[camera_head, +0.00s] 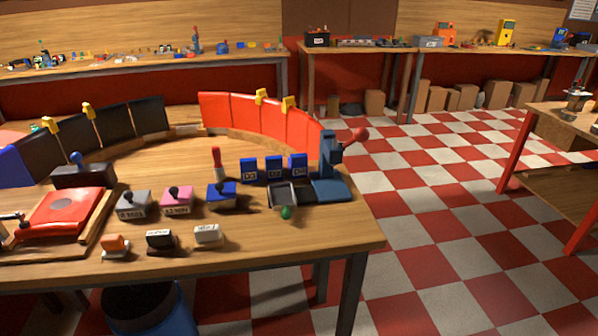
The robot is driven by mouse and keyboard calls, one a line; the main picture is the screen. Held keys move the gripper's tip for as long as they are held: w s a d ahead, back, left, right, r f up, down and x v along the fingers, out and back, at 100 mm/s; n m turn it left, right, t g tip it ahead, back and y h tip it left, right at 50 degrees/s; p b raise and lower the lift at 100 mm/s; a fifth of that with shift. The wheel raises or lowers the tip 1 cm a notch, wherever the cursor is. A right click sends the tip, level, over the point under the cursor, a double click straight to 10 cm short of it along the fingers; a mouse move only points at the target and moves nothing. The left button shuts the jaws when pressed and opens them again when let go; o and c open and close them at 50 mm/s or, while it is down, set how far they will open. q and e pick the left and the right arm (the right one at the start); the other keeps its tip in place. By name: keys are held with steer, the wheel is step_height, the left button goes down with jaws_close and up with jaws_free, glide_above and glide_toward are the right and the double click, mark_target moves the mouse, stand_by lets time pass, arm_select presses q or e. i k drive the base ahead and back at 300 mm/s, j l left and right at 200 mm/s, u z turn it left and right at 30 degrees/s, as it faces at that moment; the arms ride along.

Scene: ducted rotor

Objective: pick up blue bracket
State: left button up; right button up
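I cannot pick out a blue bracket with certainty. Neither of my grippers shows in the head view.
The near table also holds a red plate device (66,212), grey (134,204) and pink (177,200) stamps, and curved black and red panels (258,115). A blue bin (150,312) stands below. Checkered floor (450,200) is open to the right, before a side table (545,112).

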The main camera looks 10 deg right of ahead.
mark_target(298, 163)
steer(key=i+l, duration=0.15)
steer(key=l, duration=0.2)
steer(key=i+l, duration=0.15)
steer(key=l, duration=0.25)
steer(key=i+l, duration=0.15)
steer(key=l, duration=0.2)
steer(key=i+l+z, duration=0.1)
steer(key=l, duration=0.25)
steer(key=i, duration=0.1)
